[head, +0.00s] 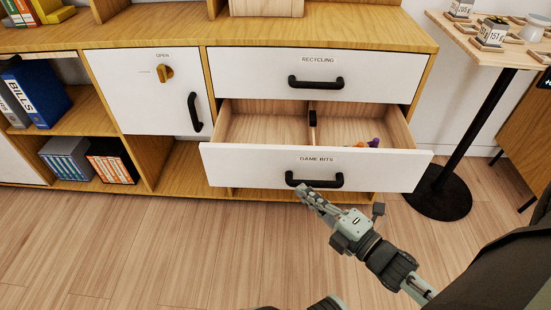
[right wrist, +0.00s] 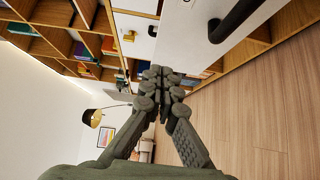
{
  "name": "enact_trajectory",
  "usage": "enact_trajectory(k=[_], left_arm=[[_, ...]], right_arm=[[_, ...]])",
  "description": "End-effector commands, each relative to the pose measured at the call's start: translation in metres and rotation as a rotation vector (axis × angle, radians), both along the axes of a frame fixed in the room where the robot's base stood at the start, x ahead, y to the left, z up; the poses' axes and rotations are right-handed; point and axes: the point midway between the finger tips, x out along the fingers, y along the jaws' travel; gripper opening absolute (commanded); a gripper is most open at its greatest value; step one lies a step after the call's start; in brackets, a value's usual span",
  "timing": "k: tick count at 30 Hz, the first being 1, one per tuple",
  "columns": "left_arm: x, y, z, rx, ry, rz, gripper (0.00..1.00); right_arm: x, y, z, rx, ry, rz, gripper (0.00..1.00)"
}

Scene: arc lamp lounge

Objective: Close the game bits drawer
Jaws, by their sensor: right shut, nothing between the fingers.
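The game bits drawer (head: 240,168) is pulled out of the wooden cabinet, with its white labelled front and black handle (head: 314,181) facing me. Inside, a divider splits it, and small colourful pieces (head: 374,143) lie in the right compartment. My right gripper (head: 308,193) is shut and empty, just in front of and below the handle in the head view; I cannot tell whether it touches. In the right wrist view its fingers (right wrist: 160,75) are together, with a dark handle (right wrist: 236,20) on a white front beside them. My left gripper is not in view.
The recycling drawer (head: 255,72) above is shut. A white door (head: 140,95) with a yellow knob stands to its left. A small table (head: 490,52) with labelled blocks stands at right on a black round base (head: 437,200). Wooden floor (head: 130,250) in front is clear.

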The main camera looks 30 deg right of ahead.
Motion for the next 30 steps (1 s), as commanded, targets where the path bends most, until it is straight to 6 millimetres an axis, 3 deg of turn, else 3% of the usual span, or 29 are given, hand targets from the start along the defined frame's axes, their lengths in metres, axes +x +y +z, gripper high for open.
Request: enact_trajectory(k=[4, 8, 19, 24, 30], left_arm=[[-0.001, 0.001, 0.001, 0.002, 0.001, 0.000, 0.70], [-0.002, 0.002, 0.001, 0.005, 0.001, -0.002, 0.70], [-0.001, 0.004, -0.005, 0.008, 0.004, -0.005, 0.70], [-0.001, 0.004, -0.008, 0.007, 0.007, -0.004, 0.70], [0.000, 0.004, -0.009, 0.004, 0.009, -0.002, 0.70]], right_arm=[[0.003, 0.005, 0.005, -0.026, -0.033, 0.027, 0.00], [0.021, 0.010, 0.005, -0.024, -0.034, 0.027, 0.00], [0.097, 0.027, 0.006, -0.022, -0.032, 0.025, 0.00], [0.118, 0.013, 0.004, -0.024, -0.029, 0.025, 0.00], [0.128, 0.007, 0.004, -0.021, -0.029, 0.024, 0.00]])
